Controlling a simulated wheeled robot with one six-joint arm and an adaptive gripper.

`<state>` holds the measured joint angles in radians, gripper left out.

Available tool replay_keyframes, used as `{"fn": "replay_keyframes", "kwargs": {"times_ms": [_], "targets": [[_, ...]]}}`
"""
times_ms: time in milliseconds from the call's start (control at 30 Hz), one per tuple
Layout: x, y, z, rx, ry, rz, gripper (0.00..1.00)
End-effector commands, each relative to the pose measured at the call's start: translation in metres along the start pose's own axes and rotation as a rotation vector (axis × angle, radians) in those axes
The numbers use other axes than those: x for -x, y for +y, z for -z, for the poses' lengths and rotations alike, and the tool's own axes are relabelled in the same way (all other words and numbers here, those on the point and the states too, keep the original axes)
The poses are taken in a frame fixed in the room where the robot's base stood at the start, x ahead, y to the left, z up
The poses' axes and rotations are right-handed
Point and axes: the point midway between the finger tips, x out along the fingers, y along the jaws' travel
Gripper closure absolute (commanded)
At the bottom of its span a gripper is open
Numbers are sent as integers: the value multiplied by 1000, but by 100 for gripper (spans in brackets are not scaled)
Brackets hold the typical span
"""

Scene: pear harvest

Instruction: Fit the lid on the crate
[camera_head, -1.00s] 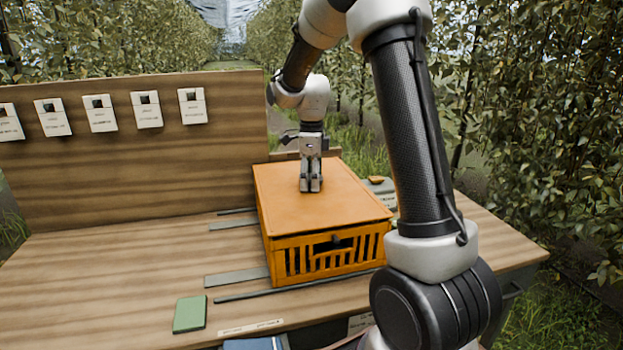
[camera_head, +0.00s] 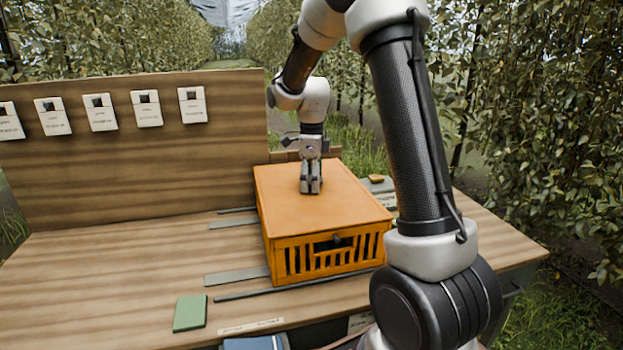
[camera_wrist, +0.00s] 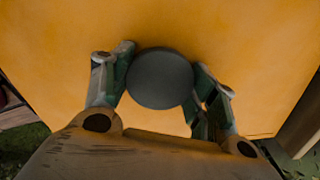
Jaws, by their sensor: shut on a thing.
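The orange crate (camera_head: 325,258) with slotted sides stands on the wooden table. The flat orange lid (camera_head: 345,199) lies over its top and looks level, with its edges close to the crate's rim; whether it is fully seated I cannot tell. My gripper (camera_head: 310,190) points straight down at the middle of the lid. In the wrist view my gripper (camera_wrist: 162,85) is shut on the round dark knob (camera_wrist: 160,78), with a finger on each side of it. The lid (camera_wrist: 245,50) fills most of that view behind the knob. The crate's far side is hidden.
Dark and grey strips (camera_head: 236,277) lie on the table left of the crate. A green pad (camera_head: 190,313) lies at the front left. A wooden backboard (camera_head: 150,165) with several white tags stands behind. The table's left part is clear.

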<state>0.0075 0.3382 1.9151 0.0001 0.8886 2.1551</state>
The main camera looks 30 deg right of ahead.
Motion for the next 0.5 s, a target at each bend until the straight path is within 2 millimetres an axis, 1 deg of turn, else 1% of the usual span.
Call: {"fn": "replay_keyframes", "kwargs": {"times_ms": [133, 167, 200, 500], "targets": [[-3, 0, 0, 0, 0, 1, 75], [-3, 0, 0, 0, -1, 1, 38], [-3, 0, 0, 0, -1, 1, 33], [-3, 0, 0, 0, 0, 0, 33]]}}
